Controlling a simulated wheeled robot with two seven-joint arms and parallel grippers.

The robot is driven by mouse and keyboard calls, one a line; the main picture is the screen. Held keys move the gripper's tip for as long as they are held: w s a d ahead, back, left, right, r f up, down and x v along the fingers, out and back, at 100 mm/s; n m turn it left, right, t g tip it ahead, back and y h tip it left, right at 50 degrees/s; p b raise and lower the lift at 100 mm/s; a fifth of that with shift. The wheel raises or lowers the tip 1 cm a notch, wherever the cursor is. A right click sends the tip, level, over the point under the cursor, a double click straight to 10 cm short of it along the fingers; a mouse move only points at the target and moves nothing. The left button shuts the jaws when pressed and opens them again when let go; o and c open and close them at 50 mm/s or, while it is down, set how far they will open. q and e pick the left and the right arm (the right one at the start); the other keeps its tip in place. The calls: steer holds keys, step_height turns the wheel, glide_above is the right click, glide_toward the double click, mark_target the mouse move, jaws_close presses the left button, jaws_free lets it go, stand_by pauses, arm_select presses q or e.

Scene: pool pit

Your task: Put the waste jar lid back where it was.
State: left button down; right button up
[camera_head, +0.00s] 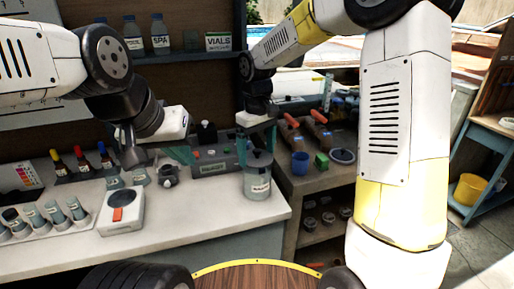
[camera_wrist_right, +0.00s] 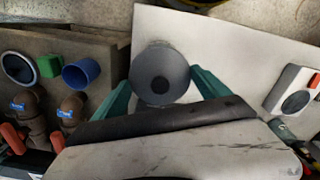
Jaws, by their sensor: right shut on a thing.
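The waste jar (camera_head: 257,185) is a clear, labelled cylinder standing upright near the right front corner of the white counter. Its grey round lid (camera_head: 259,159) is at the jar's mouth; I cannot tell whether it rests fully on the rim. My right gripper (camera_head: 257,143) is directly above the jar, pointing down and shut on the lid. In the right wrist view the lid (camera_wrist_right: 160,65) is a grey disc with a dark centre, between the teal fingers of my right gripper (camera_wrist_right: 161,80). My left gripper (camera_head: 180,155) hangs over the counter left of the jar; its opening is unclear.
A grey control box (camera_head: 212,162) stands behind the jar to the left. A small dark pot (camera_head: 168,176) and a white device with an orange switch (camera_head: 122,212) are further left. A lower side bench right of the jar holds a blue cup (camera_head: 300,163) and a green block (camera_head: 321,160).

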steer(key=shift+f, duration=0.45)
steer(key=shift+f, duration=0.15)
steer(key=shift+f, duration=0.25)
steer(key=o, duration=1.2)
steer(key=shift+f, duration=0.1)
